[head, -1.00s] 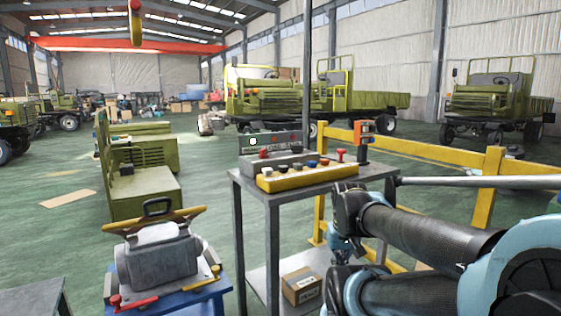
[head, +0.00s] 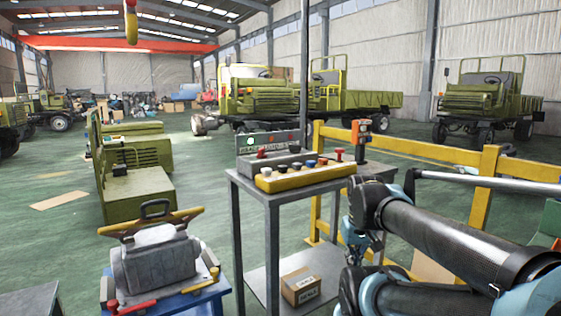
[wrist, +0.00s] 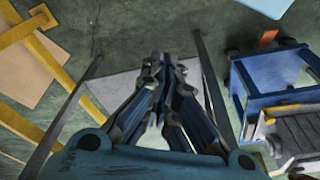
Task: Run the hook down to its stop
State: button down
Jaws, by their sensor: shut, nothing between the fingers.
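The yellow hook block (head: 131,22) hangs at the top edge of the head view, high over the floor, left of centre. Its upper part is cut off. A yellow control box (head: 300,177) with a row of coloured buttons, a red one at its right end, lies on the grey metal table (head: 278,197). My gripper (wrist: 165,62) is shut and empty in the wrist view, pointing down over the table's lower shelf. In the head view it is partly hidden by my arm, beside the table's right side and below the top, apart from the buttons.
Yellow railing (head: 485,190) runs behind. A blue cart (head: 190,296) bears a grey machine (head: 155,262). A carton (head: 301,286) sits on the lower shelf.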

jog(key=w+a+r+n, duration=0.3)
jog(key=w+r+n, duration=0.3)
jog(key=w+r, duration=0.45)
notch_tip(320, 180, up, 26)
jog(key=n+g, duration=0.2)
jog(key=n, duration=1.6)
send_over(279, 166)
jog(key=shift+r, duration=0.15)
notch_tip(279, 166, down, 14)
